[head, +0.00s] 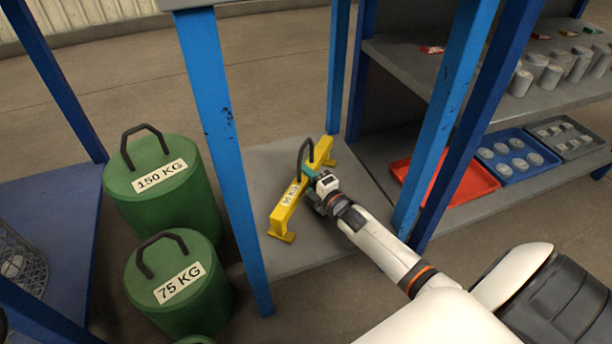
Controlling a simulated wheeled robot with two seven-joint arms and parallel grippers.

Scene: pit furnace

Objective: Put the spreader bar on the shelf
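The spreader bar (290,205) is yellow, with feet at its ends, a black loop handle and a white weight label. It stands upright on the low grey board of the shelf (262,165), between blue posts. My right gripper (308,174) comes in from the right and is at the bar's handle, just above the bar. Its fingertips are small here and partly hidden, so I cannot tell whether they are closed on the handle. My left gripper is out of view.
Green weights marked 150 KG (150,205) and 75 KG (178,290) stand left of a blue post (222,150). Another rack on the right holds a red tray (462,185), a blue tray (515,155) and grey cylinders (548,76). Blue posts flank my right arm.

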